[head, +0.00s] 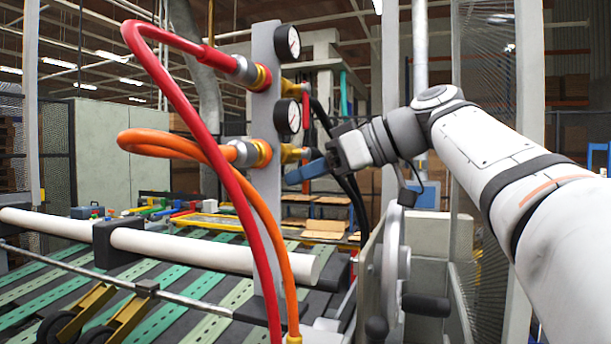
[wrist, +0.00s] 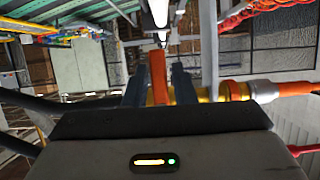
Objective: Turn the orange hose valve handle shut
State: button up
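The orange valve handle shows in the wrist view (wrist: 158,78) as an upright bar between my gripper's two dark blue fingers. My gripper (wrist: 160,85) is open around it, with what look like narrow gaps on both sides. The brass valve body (wrist: 232,91) with the orange hose (wrist: 296,88) lies to the right there. In the head view my gripper (head: 303,173) is just right of and below the lower brass valve (head: 290,153). The handle cannot be made out in that view. The orange hose (head: 165,142) loops left from the grey post.
A red hose (head: 165,85) and two gauges (head: 287,42) are on the grey post (head: 266,100), with black hoses (head: 322,120) on its right. A handwheel (head: 395,262) stands below my arm. A slatted conveyor (head: 200,270) with a white roller (head: 215,250) lies at the left.

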jog(key=v, duration=0.7)
jog(key=shift+d+b, duration=0.15)
jog(key=shift+b, duration=0.2)
